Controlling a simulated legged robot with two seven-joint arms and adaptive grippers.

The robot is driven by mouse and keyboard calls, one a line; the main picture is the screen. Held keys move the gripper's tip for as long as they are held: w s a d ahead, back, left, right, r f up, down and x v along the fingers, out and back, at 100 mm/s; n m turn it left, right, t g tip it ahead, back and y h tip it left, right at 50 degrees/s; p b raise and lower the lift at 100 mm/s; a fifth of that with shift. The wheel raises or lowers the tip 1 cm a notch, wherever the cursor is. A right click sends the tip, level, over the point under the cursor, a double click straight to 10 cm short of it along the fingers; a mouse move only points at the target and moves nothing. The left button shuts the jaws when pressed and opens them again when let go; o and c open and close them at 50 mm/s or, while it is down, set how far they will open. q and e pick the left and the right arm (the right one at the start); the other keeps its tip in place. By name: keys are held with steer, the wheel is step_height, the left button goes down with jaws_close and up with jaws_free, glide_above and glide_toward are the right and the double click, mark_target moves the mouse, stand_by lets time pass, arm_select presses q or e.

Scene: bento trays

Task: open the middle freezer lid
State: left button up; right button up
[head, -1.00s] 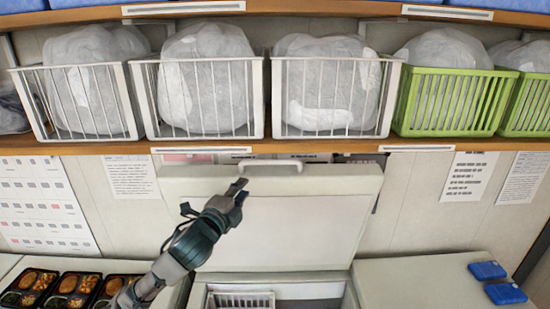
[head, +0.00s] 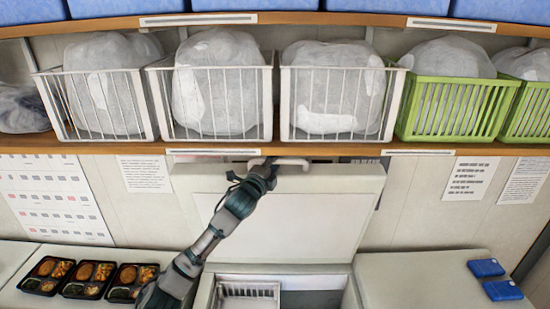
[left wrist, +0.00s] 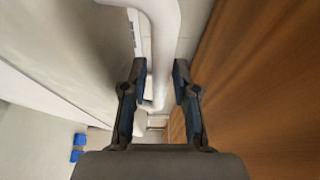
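The middle freezer lid (head: 315,210) stands raised, nearly upright against the back wall, with the freezer interior (head: 310,299) showing below it. Its pale bar handle (head: 295,162) is at the top edge, just under the wooden shelf. My left gripper (head: 264,168) is at the left end of the handle. In the left wrist view, the fingers of my left gripper (left wrist: 159,72) are apart, with the handle (left wrist: 164,35) running between and beyond them. I cannot tell whether they touch it. My right gripper is not in view.
The wooden shelf (head: 350,149) with white and green baskets (head: 458,106) runs close above the gripper. Filled bento trays (head: 86,280) lie on the left surface. Blue packs (head: 486,268) lie on the right freezer lid (head: 415,285). A white wire basket (head: 247,291) is inside the freezer.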

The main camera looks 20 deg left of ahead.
arm_select(q)
steer(key=shift+w+d, duration=0.15)
steer(key=shift+w, duration=0.5)
steer(key=shift+f, duration=0.1)
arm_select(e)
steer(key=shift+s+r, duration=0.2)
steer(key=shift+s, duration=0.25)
arm_select(q)
steer(key=shift+a, duration=0.2)
jaws_close()
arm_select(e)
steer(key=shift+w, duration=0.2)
arm_select(q)
steer(key=shift+s+f, duration=0.1)
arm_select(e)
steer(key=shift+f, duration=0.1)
